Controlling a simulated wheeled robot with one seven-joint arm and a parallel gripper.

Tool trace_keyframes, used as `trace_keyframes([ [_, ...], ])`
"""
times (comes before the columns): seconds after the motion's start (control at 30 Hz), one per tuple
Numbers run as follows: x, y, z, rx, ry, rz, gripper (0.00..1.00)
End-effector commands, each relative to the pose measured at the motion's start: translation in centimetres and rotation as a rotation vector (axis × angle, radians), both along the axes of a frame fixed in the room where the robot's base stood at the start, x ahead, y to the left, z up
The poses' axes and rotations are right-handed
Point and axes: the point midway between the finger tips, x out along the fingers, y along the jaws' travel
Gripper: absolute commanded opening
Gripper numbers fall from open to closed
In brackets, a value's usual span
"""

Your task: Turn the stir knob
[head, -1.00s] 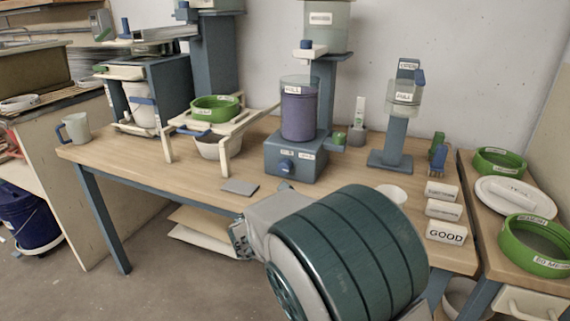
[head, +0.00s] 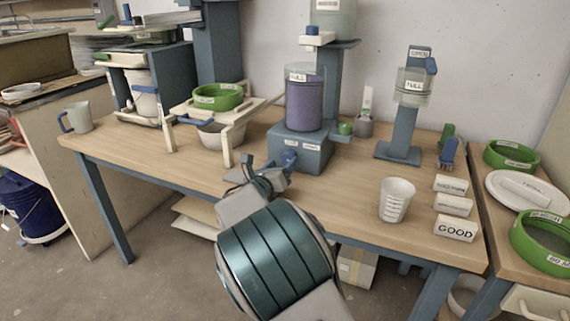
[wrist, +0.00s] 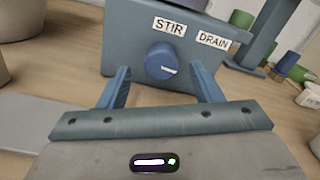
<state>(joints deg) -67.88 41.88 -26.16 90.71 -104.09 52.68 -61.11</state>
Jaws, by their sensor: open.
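The stir knob (wrist: 162,61) is a round blue knob with a white mark on the front of the blue-grey mixer base (wrist: 118,40), just below the STIR label (wrist: 169,26). My gripper (wrist: 162,88) is open in the wrist view, its two blue fingers on either side of the knob's lower part and a little short of it. I cannot tell whether a finger touches the knob. In the head view my gripper (head: 270,168) is in front of the base (head: 312,152), and it partly hides the knob. A purple-filled container (head: 304,104) stands on the base.
A DRAIN label (wrist: 213,40) is right of the knob. A green sieve (head: 218,98) on a white stand is to the left. A white measuring cup (head: 396,200) and label blocks (head: 455,228) stand on the table to the right.

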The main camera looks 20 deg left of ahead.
Motion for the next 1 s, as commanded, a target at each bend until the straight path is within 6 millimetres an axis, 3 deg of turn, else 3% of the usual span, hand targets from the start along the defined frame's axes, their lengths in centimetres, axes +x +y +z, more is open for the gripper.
trace_keyframes([
  [0.2,2.4,-0.4,-0.1,0.000,0.000,-0.002,0.59],
  [0.53,2.7,-0.4,0.0,0.001,0.000,-0.001,0.59],
  [0.57,2.7,-0.4,0.0,0.001,0.000,-0.001,0.56],
  [0.7,2.7,-0.4,0.0,0.001,0.000,-0.001,0.17],
  [1.0,2.7,-0.4,-0.1,0.018,0.000,-0.002,0.14],
])
